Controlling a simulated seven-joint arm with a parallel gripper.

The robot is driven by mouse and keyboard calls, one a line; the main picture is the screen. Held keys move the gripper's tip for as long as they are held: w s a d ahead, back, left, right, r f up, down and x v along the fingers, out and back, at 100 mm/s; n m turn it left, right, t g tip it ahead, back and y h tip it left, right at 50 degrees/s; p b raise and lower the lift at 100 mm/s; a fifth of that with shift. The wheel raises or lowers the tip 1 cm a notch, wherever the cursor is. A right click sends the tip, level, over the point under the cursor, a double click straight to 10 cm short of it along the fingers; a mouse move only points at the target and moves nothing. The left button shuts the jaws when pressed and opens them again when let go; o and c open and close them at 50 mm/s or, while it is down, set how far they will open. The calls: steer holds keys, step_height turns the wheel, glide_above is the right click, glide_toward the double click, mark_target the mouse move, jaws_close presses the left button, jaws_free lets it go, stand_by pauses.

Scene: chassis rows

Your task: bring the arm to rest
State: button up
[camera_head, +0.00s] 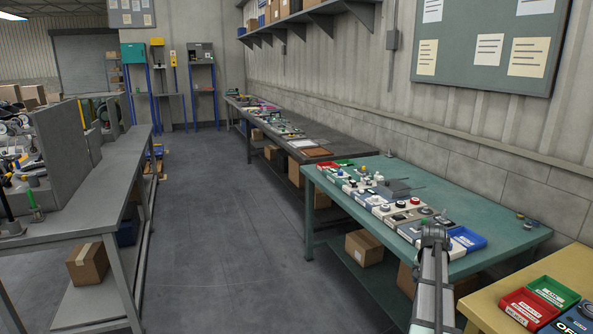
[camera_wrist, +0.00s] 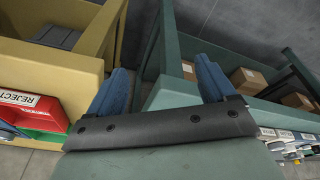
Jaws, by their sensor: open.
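My gripper (camera_wrist: 163,80) shows in the wrist view with its two blue fingers spread apart. It is open, and nothing is between the fingers. Beyond the fingers are the edge of the green bench and the side of the yellow bench. In the head view my arm rises from the bottom edge, in front of the green bench (camera_head: 470,202). The fingers cannot be made out there.
The green bench holds switch boxes, loose knobs (camera_head: 521,216) and a blue tray (camera_head: 468,238). The yellow bench (camera_head: 487,300) at the lower right holds a red REJECT bin (camera_head: 528,308) and a green bin (camera_head: 553,291). The aisle floor (camera_head: 220,230) is clear.

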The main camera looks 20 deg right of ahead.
steer(key=w+a+f+n+y, duration=0.15)
steer(key=a+f, duration=0.25)
steer(key=a, duration=0.5)
steer(key=w+a+f+n, duration=0.2)
steer(key=a+f, duration=0.2)
steer(key=a, duration=0.5)
steer(key=w+a+f+n, duration=0.2)
steer(key=a+f, duration=0.2)
steer(key=a, duration=0.6)
steer(key=s+a+f+n, duration=0.2)
steer(key=s+a+f, duration=0.1)
steer(key=a, duration=0.6)
steer(key=s+a+f+n+g+y, duration=0.1)
steer(key=s+a+f+n, duration=0.15)
steer(key=a, duration=0.55)
steer(key=s+a+f+n, duration=0.2)
steer(key=a+f, duration=0.2)
steer(key=a, duration=0.5)
steer(key=s+f+g, duration=0.3)
steer(key=s+f, duration=0.7)
steer(key=s, duration=0.5)
steer(key=s+f+g, duration=0.3)
steer(key=s+f, duration=0.7)
steer(key=s, duration=0.5)
steer(key=shift+s+a+f+g, duration=0.2)
steer(key=shift+a+g, duration=0.1)
steer(key=shift+g, duration=0.1)
steer(key=shift+r, duration=0.1)
